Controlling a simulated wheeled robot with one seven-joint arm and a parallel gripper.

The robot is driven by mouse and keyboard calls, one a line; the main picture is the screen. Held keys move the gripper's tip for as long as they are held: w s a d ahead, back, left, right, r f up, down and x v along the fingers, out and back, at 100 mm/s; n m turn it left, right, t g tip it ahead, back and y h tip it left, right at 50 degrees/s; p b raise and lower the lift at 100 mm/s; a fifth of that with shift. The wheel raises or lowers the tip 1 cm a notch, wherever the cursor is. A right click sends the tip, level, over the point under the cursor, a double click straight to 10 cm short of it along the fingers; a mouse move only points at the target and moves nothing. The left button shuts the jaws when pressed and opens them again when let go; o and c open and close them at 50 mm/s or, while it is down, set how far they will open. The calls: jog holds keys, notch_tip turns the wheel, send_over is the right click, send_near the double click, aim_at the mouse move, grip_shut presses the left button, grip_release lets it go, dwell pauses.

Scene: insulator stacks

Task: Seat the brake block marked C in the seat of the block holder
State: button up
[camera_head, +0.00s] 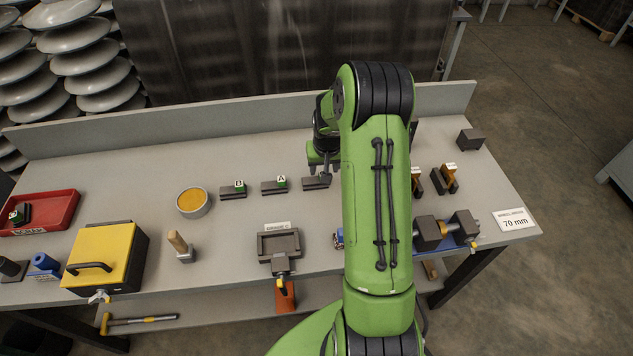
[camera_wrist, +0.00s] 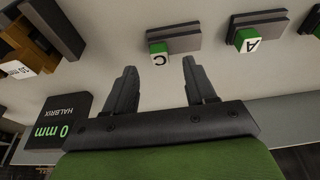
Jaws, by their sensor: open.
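Brake block C (camera_wrist: 173,40) is a dark grey bar with a green-sided cube on one end, lettered C, lying on the bench in the wrist view. In the head view its dark bar (camera_head: 315,184) shows beside my arm, with the letter hidden. My gripper (camera_wrist: 158,66) is open and empty, its two fingers pointing toward block C with bare bench between. In the head view the gripper (camera_head: 322,160) is partly hidden by my arm. A grey rectangular frame with a recess, apparently the block holder (camera_head: 297,245), sits at the front edge with a small label behind it.
Similar blocks A (camera_head: 273,187) and B (camera_head: 233,190) lie left of C. Orange-and-black parts (camera_head: 445,179) and a 70 mm sign (camera_head: 515,220) are right.

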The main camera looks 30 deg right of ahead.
aim_at(315, 179)
jog(key=x, duration=0.4)
jog(key=shift+w+d+f, duration=0.1)
jog(key=shift+w+f, duration=0.05)
jog(key=shift+f, duration=0.15)
jog(key=shift+r, duration=0.1)
jog(key=shift+c, duration=0.4)
grip_shut()
